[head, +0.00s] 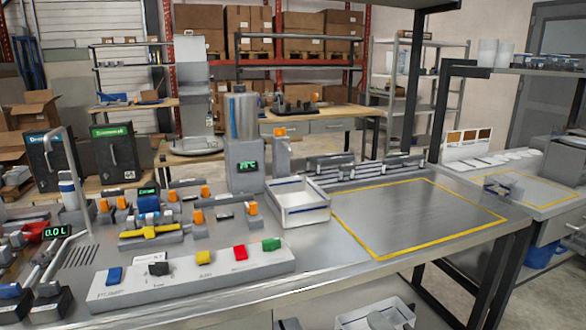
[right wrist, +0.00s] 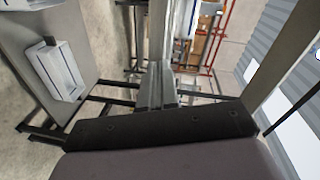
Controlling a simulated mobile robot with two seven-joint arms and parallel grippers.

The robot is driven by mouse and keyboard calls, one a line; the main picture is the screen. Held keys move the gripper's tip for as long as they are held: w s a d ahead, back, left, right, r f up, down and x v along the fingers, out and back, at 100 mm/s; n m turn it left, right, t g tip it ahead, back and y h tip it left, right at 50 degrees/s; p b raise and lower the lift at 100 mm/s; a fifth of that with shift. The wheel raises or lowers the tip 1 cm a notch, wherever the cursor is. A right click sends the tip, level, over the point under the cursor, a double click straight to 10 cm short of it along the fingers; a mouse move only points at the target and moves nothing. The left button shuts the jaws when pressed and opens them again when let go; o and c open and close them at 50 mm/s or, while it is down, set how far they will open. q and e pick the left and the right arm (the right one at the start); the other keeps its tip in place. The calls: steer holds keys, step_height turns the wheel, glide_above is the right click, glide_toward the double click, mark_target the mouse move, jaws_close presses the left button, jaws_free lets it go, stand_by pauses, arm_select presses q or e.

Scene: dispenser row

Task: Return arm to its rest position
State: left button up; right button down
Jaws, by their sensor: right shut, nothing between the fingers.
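My right gripper (right wrist: 158,72) shows in the right wrist view, past the dark bar of its wrist. Its two grey fingers lie close together, shut, with nothing between them. It hangs clear of any surface, to the right of the grey bench (right wrist: 35,15) and a white tray (right wrist: 58,70) on that bench. In the head view I cannot make out the right gripper clearly. My left gripper is not seen.
The bench carries a white panel with coloured switches (head: 200,275), a white tray (head: 298,203), a steel cylinder unit (head: 241,118) and several small orange-topped fixtures. The yellow-outlined area (head: 420,215) is empty. A shelf upright (head: 440,110) stands behind it.

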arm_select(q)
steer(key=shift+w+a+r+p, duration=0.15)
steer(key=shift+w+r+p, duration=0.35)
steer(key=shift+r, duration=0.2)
arm_select(e)
steer(key=s+d+f+n+g+h, duration=0.1)
steer(key=s+d+f+n+g, duration=0.1)
steer(key=s+f+n, duration=0.5)
steer(key=s+d+f+n+g+h, duration=0.2)
steer(key=s+f+n, duration=0.5)
steer(key=s+f, duration=0.5)
steer(key=shift+s+d+g, duration=0.2)
steer(key=shift+s+g, duration=0.5)
steer(key=shift+s, duration=0.5)
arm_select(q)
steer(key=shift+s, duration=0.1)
arm_select(e)
steer(key=shift+f, duration=0.15)
